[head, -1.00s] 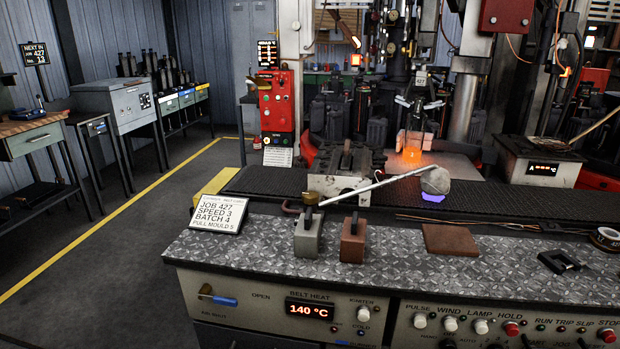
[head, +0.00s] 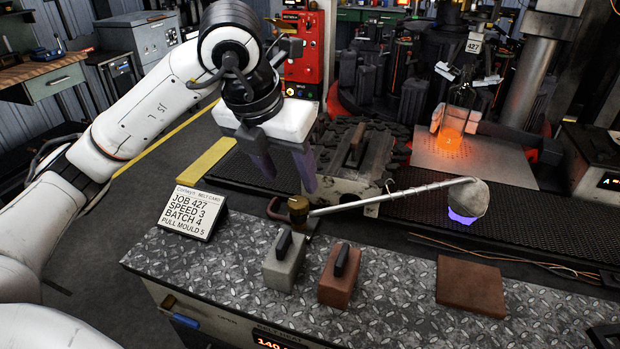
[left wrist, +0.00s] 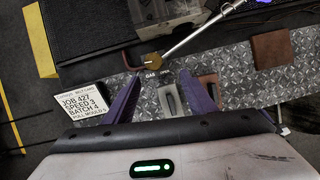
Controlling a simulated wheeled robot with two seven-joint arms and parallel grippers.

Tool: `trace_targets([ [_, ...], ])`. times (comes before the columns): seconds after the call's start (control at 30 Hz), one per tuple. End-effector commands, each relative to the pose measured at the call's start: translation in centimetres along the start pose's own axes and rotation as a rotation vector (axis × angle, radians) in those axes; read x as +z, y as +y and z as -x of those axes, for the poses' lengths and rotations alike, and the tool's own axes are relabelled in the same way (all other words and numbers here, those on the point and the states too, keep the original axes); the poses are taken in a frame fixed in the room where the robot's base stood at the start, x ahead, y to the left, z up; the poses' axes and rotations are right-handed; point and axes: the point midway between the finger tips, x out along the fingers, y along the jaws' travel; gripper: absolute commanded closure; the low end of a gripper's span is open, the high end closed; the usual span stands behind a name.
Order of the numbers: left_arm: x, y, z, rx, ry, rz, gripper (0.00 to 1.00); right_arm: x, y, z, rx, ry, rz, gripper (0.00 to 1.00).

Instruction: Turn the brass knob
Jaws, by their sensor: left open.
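The brass knob (head: 298,203) is a small round cap at the near left end of a metal rod, above the back edge of the patterned metal bench. In the left wrist view the knob (left wrist: 152,60) is beyond the fingertips, with a small GAS label close by. My left gripper (head: 287,183) is open and empty, its two purple fingers pointing down. It is above and a little behind the knob in the head view, apart from it as far as I can tell. In the left wrist view my left gripper (left wrist: 159,78) has its fingers spread wide. My right gripper is not in view.
The rod (head: 395,195) runs right to a grey lump (head: 468,200) above the dark belt. A grey block (head: 284,262) and a rust block (head: 339,276) stand in front of the knob. A job card (head: 190,212) is left. A brown plate (head: 470,285) lies right.

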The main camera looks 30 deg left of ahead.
Motion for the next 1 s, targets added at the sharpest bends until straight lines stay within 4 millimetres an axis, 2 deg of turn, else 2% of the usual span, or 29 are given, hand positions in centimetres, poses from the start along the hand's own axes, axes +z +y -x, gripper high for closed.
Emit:
trace_targets([
  [0.07,0.4,0.9,0.3,0.035,-0.014,0.018,0.49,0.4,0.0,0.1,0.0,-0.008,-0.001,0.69],
  [0.17,0.4,1.2,-0.7,0.044,-0.013,0.023,0.49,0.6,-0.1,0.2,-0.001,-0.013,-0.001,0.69],
  [0.5,0.4,1.3,-6.8,0.039,-0.011,0.02,0.49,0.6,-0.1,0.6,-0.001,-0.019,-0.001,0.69],
  [0.63,0.5,1.3,-8.5,0.038,-0.014,0.019,0.49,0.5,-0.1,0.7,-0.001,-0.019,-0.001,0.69],
  [0.8,0.6,1.3,-9.6,0.037,-0.016,0.018,0.49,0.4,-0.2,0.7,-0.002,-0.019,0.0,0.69],
  [1.0,0.6,1.3,-9.8,0.037,-0.016,0.018,0.49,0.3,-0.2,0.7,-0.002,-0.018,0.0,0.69],
])
